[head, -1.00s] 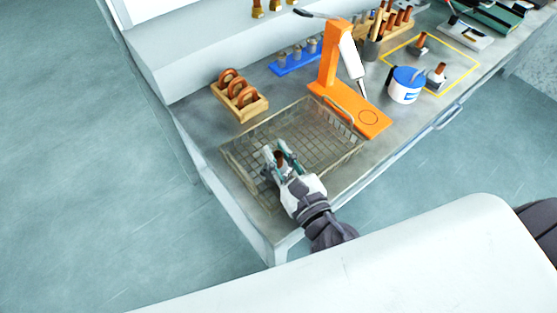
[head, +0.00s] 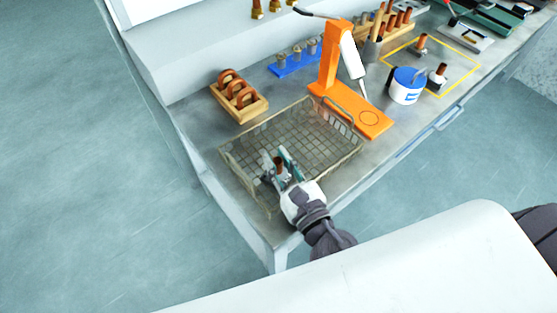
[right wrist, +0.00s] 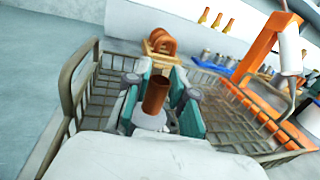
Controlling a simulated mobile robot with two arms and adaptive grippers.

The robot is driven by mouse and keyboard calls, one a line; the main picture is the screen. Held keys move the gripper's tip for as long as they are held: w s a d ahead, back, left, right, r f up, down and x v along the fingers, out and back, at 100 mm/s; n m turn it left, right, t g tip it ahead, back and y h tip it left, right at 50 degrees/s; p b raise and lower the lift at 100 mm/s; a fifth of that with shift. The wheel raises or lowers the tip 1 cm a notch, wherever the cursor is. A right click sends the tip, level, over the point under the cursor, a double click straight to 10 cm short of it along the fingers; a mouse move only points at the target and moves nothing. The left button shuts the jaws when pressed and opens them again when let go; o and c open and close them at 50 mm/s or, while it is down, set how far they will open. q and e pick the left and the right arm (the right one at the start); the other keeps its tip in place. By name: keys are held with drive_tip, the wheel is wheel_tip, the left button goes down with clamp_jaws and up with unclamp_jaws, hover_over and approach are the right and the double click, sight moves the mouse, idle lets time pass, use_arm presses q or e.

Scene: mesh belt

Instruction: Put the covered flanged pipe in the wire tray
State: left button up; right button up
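The flanged pipe, a copper-brown tube (right wrist: 157,95) on a pale flange (right wrist: 149,120), stands upright between the fingers of my right gripper. It also shows in the head view (head: 279,163), at the near left of the wire tray (head: 347,158). My right gripper (head: 281,164) reaches over the tray's near side. Its teal-padded fingers stand on either side of the pipe, with a small gap on the right in the wrist view, so it looks open. Whether the flange rests on the tray bottom is hard to see. My left gripper is not in view.
A wooden rack with copper rings (head: 240,97) stands behind the tray. An orange stand (head: 355,112) is right beside it. A blue-and-white container (head: 405,86) and two other flanged pipes are at a yellow outline (head: 462,52). The rest of the tray is empty.

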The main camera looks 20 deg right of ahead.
drive_tip(key=o, duration=0.3)
drive_tip(key=shift+s+f, duration=0.2)
drive_tip(key=shift+f, duration=0.7)
drive_tip(key=shift+a, duration=0.1)
drive_tip(key=shift+r+p, duration=0.3)
drive_tip(key=shift+r, duration=0.1)
drive_tip(key=shift+s+r, duration=0.1)
drive_tip(key=s+b, duration=0.1)
drive_tip(key=s, duration=0.2)
drive_tip(key=s+d+b, duration=0.1)
drive_tip(key=s, duration=0.2)
drive_tip(key=s+b, duration=0.1)
drive_tip(key=s, duration=0.3)
drive_tip(key=shift+d+r+b, duration=0.25)
drive_tip(key=shift+d+b, duration=0.05)
drive_tip(key=shift+d, duration=0.1)
drive_tip(key=shift+s+d+r, duration=0.1)
drive_tip(key=shift+s+r, duration=0.1)
drive_tip(key=shift+s, duration=0.45)
